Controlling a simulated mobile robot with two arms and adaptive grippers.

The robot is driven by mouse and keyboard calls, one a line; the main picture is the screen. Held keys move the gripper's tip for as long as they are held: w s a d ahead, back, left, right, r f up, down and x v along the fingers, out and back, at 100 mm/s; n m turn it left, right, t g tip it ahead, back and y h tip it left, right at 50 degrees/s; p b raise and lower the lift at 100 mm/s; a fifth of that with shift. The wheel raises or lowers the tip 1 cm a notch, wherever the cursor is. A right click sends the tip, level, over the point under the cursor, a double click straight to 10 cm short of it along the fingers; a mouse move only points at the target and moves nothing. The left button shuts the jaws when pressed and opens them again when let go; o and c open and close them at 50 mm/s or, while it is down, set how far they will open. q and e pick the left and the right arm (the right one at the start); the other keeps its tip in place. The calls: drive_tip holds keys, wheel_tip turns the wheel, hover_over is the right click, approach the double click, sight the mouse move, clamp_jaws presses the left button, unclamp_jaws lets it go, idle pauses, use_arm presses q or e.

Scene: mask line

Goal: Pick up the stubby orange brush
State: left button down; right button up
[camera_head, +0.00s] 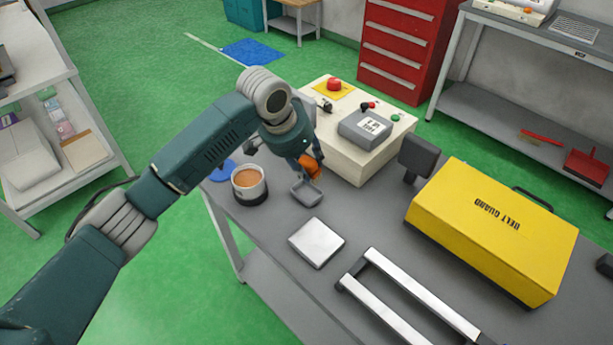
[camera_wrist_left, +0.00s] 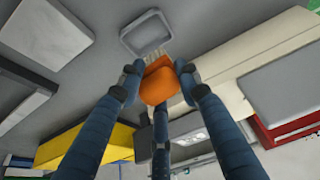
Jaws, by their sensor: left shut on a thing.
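The stubby orange brush (camera_head: 311,167) is in my left gripper (camera_head: 306,163), above the grey table near the cream control box. In the left wrist view the orange brush (camera_wrist_left: 158,82) sits between the fingertips of my left gripper (camera_wrist_left: 158,80), with pale bristles showing at its far end. The fingers are shut on it. A small grey tray (camera_head: 306,194) lies just below and beside the brush in the head view; it also shows in the left wrist view (camera_wrist_left: 146,35). I cannot tell whether the brush touches the table. My right gripper is not in view.
A mug with brown liquid (camera_head: 249,185) stands left of the tray. The cream control box (camera_head: 345,150) is close behind the gripper. A light square plate (camera_head: 316,243), a metal frame (camera_head: 410,300) and a yellow box (camera_head: 490,230) lie on the table (camera_head: 270,228).

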sight(307, 159)
use_arm(q)
wheel_tip(307, 159, up, 14)
drive_tip(key=b, duration=0.1)
drive_tip(key=shift+r, duration=0.15)
drive_tip(key=c, duration=1.9)
unclamp_jaws()
drive_tip(key=c, duration=0.4)
